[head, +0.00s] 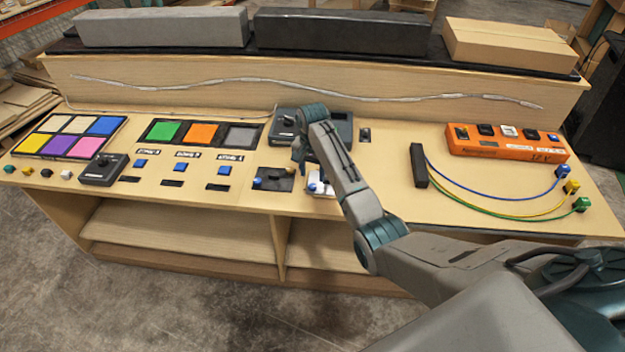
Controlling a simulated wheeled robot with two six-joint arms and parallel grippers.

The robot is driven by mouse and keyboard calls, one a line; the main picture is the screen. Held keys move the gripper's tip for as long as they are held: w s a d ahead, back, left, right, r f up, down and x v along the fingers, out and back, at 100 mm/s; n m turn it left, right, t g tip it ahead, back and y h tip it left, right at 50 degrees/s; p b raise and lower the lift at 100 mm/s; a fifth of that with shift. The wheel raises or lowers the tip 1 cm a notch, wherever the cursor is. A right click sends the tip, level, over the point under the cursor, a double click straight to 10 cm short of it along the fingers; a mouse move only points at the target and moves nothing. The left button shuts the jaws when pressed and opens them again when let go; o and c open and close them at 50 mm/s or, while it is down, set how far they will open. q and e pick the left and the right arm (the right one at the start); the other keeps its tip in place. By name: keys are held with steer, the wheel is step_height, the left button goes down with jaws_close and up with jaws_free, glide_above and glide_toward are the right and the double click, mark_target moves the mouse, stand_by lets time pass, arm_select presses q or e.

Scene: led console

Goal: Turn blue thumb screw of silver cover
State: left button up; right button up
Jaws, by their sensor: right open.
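The silver cover (328,190) lies on the console top just right of the middle of the head view, partly hidden by my right forearm. A small blue thumb screw (312,187) shows at its left side. My right gripper (299,160) points down over the console, a little behind and left of the cover in the picture. It is open and appears empty; its fingers are small and partly hidden by the wrist. I cannot tell how high it is above the surface. My left gripper is not in view.
A black plate with a knob (272,180) sits left of the cover. A dark console box (342,124) stands behind my wrist. To the right are a black block (418,165) with coloured cables and an orange power strip (508,144). Colour panels and blue buttons fill the left.

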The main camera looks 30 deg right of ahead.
mark_target(313, 185)
steer(key=shift+f, duration=2.35)
steer(key=shift+c, duration=0.3)
jaws_close()
